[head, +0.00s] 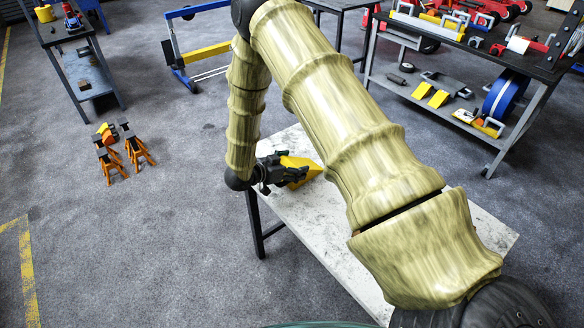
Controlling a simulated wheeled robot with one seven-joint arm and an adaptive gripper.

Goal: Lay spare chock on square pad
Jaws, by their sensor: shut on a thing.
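My gripper (283,172) is in the middle of the head view, at the left end of a white-topped table (330,232). It is shut on a yellow wedge-shaped chock (303,165), whose narrow end points right. I cannot tell whether the chock touches the tabletop or is held just above it. I see no square pad; my arm hides much of the table's middle and right.
A dark bench (528,69) with tools and a lower shelf stands at the back right. Two yellow wedges (430,95) lie on that shelf. Orange stands (138,148) are on the floor at left. A blue frame (182,52) stands behind. The grey floor (150,240) at front left is clear.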

